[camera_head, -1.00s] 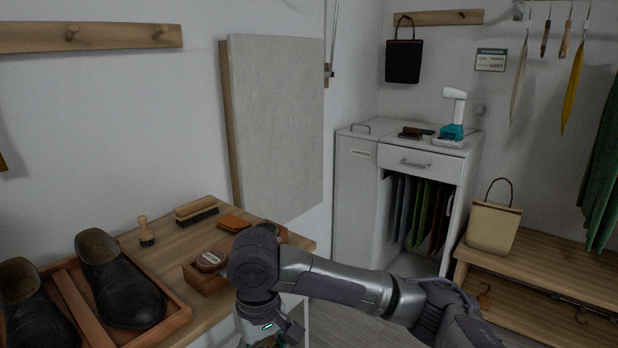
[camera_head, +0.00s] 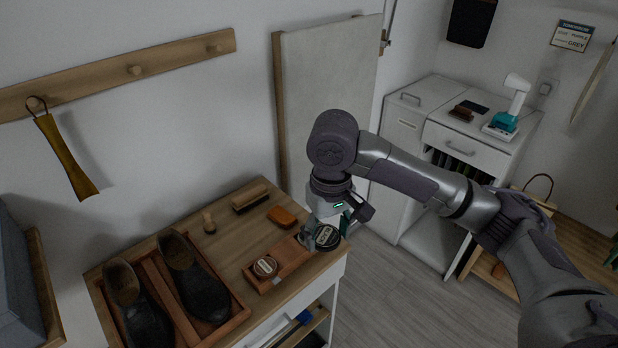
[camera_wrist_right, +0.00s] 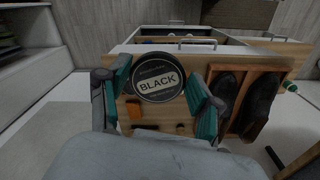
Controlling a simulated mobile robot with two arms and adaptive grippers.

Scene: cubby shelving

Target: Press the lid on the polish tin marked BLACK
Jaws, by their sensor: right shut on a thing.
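A round black disc marked BLACK (camera_wrist_right: 158,77) sits between the two teal fingers of my right gripper (camera_wrist_right: 160,100) in the wrist view, its label facing the camera. In the head view the same black disc (camera_head: 326,238) is at the right end of the wooden tray (camera_head: 287,262), near the table's right edge. My right gripper (camera_head: 330,226) is shut on it. I cannot tell whether it is a lid alone or a lid resting on a tin; its underside is hidden.
On the wooden table (camera_head: 232,238) lie an orange-brown block (camera_head: 281,217), a long brush (camera_head: 250,198) and a small upright brush (camera_head: 209,222). Dark shoes (camera_head: 193,277) stand in a wooden box at the left. A white cabinet (camera_head: 465,150) stands behind my right arm.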

